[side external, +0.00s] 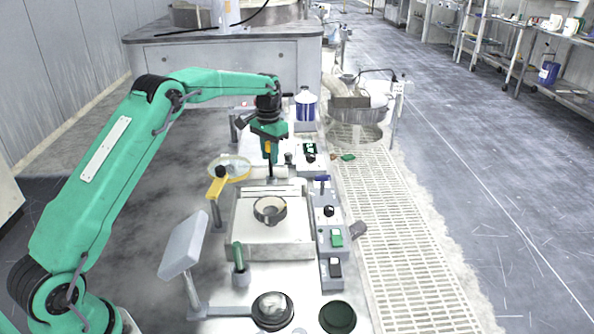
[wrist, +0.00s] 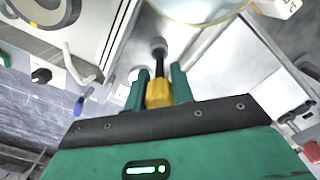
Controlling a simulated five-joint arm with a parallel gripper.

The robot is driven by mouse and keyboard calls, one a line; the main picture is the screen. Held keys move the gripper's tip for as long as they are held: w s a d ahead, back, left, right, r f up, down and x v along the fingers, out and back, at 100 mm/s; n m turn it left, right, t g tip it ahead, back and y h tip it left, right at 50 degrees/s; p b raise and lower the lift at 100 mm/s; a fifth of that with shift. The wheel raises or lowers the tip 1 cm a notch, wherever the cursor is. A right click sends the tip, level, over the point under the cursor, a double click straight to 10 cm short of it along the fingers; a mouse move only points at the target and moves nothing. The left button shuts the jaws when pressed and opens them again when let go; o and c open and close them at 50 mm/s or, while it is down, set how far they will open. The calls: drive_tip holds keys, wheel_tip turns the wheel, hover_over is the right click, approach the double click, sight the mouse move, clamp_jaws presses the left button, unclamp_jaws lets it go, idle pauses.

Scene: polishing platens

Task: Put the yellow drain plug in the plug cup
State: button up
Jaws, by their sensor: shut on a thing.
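My gripper (side external: 269,154) points down behind the grey square block, above the bench. Its green fingers, also in the wrist view (wrist: 164,78), are shut on the yellow drain plug (wrist: 159,94). The plug has a dark stem that sticks out past the fingertips to a grey rounded end. In the side view the plug (side external: 268,147) is a small yellow patch between the fingers. A round metal cup (side external: 258,215) stands on the block (side external: 250,242), nearer the camera than my gripper; it may be the plug cup, but I cannot tell for certain.
A yellow-rimmed dish (side external: 230,168) and a yellow lever (side external: 217,188) stand left of my gripper. A green-handled tool (side external: 239,256) stands upright at the front left. Switch boxes (side external: 331,239) line the right edge. A blue-and-white canister (side external: 306,108) stands behind.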

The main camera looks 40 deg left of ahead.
sight(271, 177)
drive_tip(key=shift+f, duration=1.95)
drive_tip(key=shift+f, duration=0.15)
drive_tip(key=o, duration=1)
wheel_tip(271, 177, up, 12)
drive_tip(key=shift+f, duration=0.1)
drive_tip(key=shift+r, duration=0.3)
